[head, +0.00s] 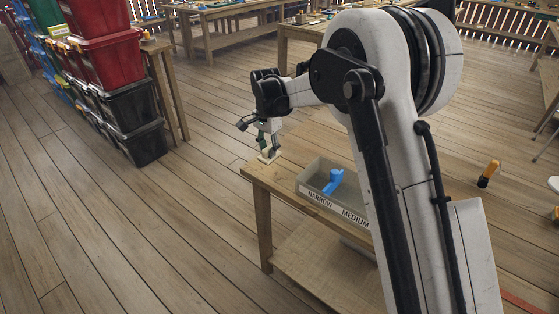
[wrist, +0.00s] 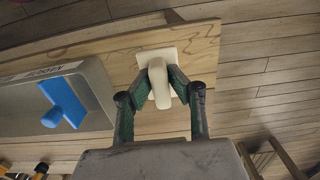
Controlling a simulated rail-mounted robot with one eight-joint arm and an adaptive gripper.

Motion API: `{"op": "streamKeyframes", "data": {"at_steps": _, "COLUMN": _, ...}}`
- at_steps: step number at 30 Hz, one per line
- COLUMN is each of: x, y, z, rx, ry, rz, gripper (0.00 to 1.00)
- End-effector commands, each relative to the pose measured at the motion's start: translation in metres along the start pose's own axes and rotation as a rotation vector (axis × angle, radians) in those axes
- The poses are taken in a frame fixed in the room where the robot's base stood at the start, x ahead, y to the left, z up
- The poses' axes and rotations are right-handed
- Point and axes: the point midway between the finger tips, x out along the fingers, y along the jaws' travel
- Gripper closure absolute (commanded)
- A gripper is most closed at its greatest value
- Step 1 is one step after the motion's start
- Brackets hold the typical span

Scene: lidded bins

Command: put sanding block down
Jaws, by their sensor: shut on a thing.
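The sanding block is a cream plate with a rounded handle (wrist: 160,86). My gripper (wrist: 162,80) is shut on the handle, one green-padded finger on each side. In the head view my gripper (head: 268,138) points down over the near left corner of the wooden table (head: 254,171), with the block's pale plate (head: 269,156) below the fingers. The plate is at or just above the tabletop; I cannot tell whether it touches. The block is beside the tray, not in it.
A grey tray (head: 311,190) labelled NARROW and MEDIUM stands on the table, right of the block, with a blue object (head: 334,181) in it. Stacked red and black bins (head: 105,55) stand at the left. A strip of bare tabletop lies around the block.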

Motion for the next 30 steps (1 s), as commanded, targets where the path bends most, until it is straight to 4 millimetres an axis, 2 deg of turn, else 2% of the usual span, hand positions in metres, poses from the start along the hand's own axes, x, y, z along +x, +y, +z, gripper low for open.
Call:
{"op": "streamKeyframes", "data": {"at_steps": 3, "x": 0.015, "y": -0.001, "z": -0.025, "rx": 0.003, "ry": 0.000, "rz": 0.000, "gripper": 1.00}}
{"op": "streamKeyframes", "data": {"at_steps": 10, "x": 0.034, "y": -0.002, "z": -0.056, "rx": 0.000, "ry": 0.000, "rz": 0.000, "gripper": 1.00}}
{"op": "streamKeyframes", "data": {"at_steps": 17, "x": 0.044, "y": -0.002, "z": -0.061, "rx": -0.001, "ry": 0.000, "rz": 0.000, "gripper": 1.00}}
{"op": "streamKeyframes", "data": {"at_steps": 24, "x": 0.075, "y": -0.002, "z": -0.061, "rx": -0.001, "ry": 0.000, "rz": 0.000, "gripper": 1.00}}
{"op": "streamKeyframes", "data": {"at_steps": 30, "x": 0.077, "y": -0.002, "z": -0.061, "rx": -0.001, "ry": 0.000, "rz": 0.000, "gripper": 1.00}}
